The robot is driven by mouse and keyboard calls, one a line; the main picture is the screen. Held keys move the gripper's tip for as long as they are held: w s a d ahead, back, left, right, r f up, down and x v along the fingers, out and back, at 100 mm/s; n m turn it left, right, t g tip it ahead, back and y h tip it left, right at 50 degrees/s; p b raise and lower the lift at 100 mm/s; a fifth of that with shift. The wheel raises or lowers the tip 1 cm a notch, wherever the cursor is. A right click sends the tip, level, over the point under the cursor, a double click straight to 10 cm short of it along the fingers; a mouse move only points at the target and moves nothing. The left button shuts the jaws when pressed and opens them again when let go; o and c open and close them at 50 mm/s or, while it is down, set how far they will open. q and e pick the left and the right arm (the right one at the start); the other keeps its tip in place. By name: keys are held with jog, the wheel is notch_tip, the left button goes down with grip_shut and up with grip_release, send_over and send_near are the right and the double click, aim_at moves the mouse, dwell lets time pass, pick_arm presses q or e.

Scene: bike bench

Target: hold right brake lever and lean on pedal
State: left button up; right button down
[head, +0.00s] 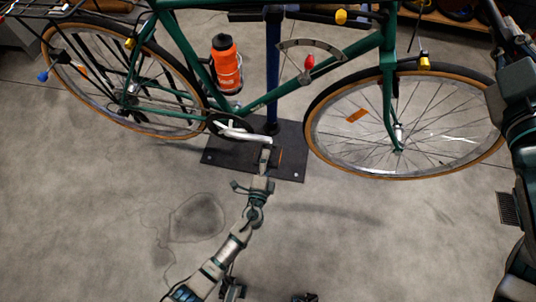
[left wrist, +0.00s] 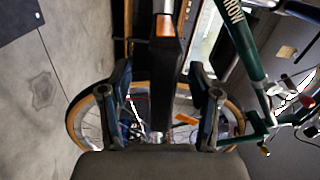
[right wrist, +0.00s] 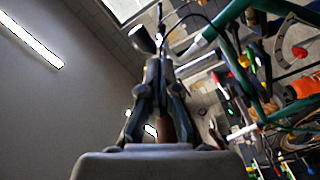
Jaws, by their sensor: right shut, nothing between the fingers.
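My left gripper (head: 265,158) is low by the crank (head: 240,135) in the head view. In the left wrist view its fingers are spread, one on each side of a dark pedal (left wrist: 165,85) with an orange reflector (left wrist: 165,26). I see gaps between pedal and fingers; contact cannot be told. My right arm runs up the right edge of the head view to the handlebar, where its fingertips are hard to make out. In the right wrist view the right gripper (right wrist: 158,66) has its fingers together. A brown handlebar grip (right wrist: 183,122) shows behind them. I cannot clearly pick out the brake lever.
The green bike (head: 185,45) is held by a blue stand post (head: 272,70) on a dark base plate (head: 290,170). An orange bottle (head: 226,68) sits on the frame. The front wheel (head: 350,160) is at right. The floor in front is clear, with a dark stain (head: 197,217).

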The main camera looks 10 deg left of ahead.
pick_arm(q)
grip_shut()
pick_arm(e)
jog(key=shift+a, duration=0.1)
